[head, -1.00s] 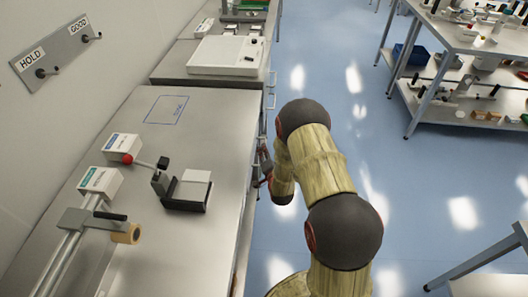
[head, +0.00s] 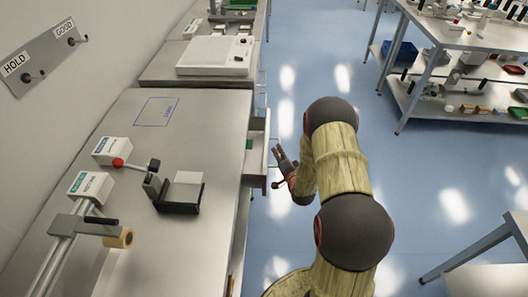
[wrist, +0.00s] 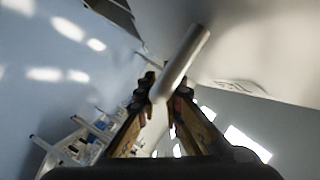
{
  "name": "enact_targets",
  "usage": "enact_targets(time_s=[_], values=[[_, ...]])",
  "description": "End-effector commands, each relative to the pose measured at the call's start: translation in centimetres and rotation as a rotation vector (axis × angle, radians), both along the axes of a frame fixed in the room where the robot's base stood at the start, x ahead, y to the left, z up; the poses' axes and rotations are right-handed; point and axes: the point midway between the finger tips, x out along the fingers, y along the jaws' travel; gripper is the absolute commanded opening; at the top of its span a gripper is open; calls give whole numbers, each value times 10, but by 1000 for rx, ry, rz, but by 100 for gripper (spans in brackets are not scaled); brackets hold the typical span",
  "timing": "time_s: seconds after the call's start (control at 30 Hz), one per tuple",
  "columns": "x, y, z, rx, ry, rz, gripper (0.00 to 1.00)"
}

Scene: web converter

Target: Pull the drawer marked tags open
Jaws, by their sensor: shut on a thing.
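A drawer (head: 258,150) stands pulled out from the right side of the long grey bench, with something green visible inside it. Its front is seen edge-on, so I cannot read any mark on it. My gripper (head: 281,166) is at the drawer's front, on the aisle side. In the wrist view a pale bar handle (wrist: 183,62) runs between the two fingers of my gripper (wrist: 160,88), which are shut on it.
The bench top (head: 205,115) holds a red-knobbed lever fixture (head: 150,180), a tape roll (head: 120,238) and small labelled boxes. A white tray (head: 215,55) lies on the farther bench. Blue floor is clear right of my arm, up to a shelved table (head: 450,60).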

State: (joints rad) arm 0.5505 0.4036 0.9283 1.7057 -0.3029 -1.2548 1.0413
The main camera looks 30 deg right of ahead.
Motion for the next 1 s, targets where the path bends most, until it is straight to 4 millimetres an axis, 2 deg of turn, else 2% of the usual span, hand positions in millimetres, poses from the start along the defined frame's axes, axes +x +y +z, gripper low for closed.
enact_targets(time_s=[0.03,0.1,0.6,0.8,1.0], values=[[-11,-16,-2,2,2,-9,0],[-22,-32,-1,1,2,-8,0],[-96,-141,-1,1,2,-6,0],[-116,-170,-1,2,2,-3,0],[-127,-186,-1,2,3,-1,0]])
